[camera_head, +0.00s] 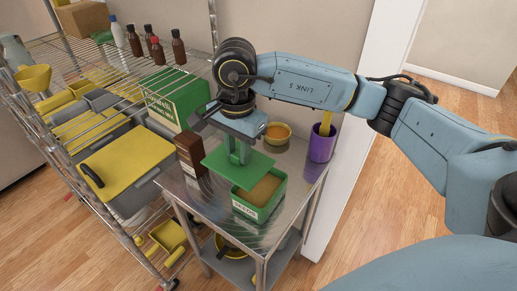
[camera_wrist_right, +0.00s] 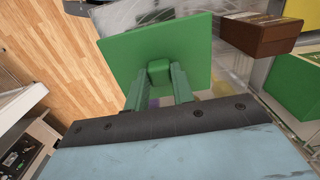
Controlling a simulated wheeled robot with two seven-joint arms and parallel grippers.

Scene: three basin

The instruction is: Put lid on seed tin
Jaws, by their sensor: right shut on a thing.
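The green lid (camera_head: 225,165) is a flat square plate. My right gripper (camera_head: 240,150) is shut on its knob and holds it above the metal cart. In the right wrist view the lid (camera_wrist_right: 155,45) fills the upper middle, with the gripper's fingers (camera_wrist_right: 166,85) on the knob. The seed tin (camera_head: 262,192) is a green open box with brown contents and a white label on its front. It stands on the cart top, to the right of and below the lid. The lid is apart from most of the tin's opening; the exact gap cannot be told. My left gripper is not in view.
A brown box (camera_head: 190,153) stands left of the lid on the metal cart (camera_head: 262,229). A wire rack with yellow-lidded bins (camera_head: 122,160) and a green box (camera_head: 178,98) is at left.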

